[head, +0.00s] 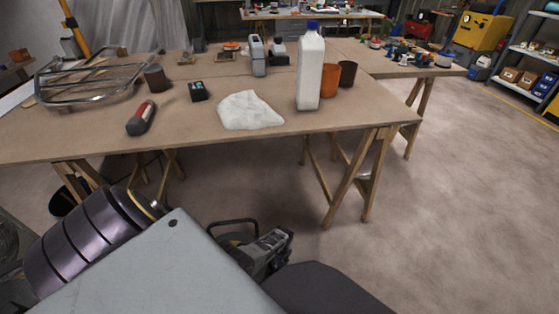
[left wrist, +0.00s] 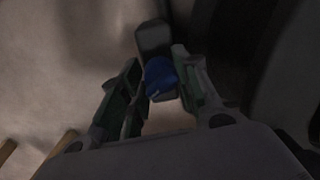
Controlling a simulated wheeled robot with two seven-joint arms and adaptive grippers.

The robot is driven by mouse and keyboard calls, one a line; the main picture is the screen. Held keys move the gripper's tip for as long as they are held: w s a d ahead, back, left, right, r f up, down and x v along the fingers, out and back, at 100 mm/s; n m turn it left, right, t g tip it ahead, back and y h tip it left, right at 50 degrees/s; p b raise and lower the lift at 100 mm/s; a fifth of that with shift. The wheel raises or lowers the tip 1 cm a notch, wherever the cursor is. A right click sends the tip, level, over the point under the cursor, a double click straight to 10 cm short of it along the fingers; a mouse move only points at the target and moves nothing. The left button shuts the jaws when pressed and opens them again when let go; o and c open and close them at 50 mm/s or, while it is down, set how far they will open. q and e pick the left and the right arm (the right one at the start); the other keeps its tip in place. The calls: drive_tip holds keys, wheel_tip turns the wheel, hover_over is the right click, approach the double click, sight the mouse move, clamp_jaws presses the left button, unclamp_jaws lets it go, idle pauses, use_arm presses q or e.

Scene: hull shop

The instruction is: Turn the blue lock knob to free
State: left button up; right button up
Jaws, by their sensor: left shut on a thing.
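The blue lock knob (left wrist: 161,76) shows in the left wrist view, in front of a dark grey block (left wrist: 153,40). My left gripper (left wrist: 160,70) has one finger on each side of the knob and is shut on it. The view is dark, so the knob's turn angle and any marks on it cannot be read. In the head view the knob cannot be made out. My right gripper is not in view.
The floor (head: 470,190) to the right is clear.

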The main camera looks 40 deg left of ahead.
use_arm(q)
drive_tip(key=shift+n, duration=1.1)
drive_tip(key=o, duration=1)
drive_tip(key=shift+w+r, duration=0.1)
drive_tip(key=shift+r, duration=0.25)
drive_tip(key=shift+w+d+r, duration=0.1)
drive_tip(key=shift+w+r, duration=0.05)
drive_tip(key=shift+r, duration=2.65)
drive_tip(key=shift+w+r, duration=0.15)
drive_tip(key=shift+r, duration=2.65)
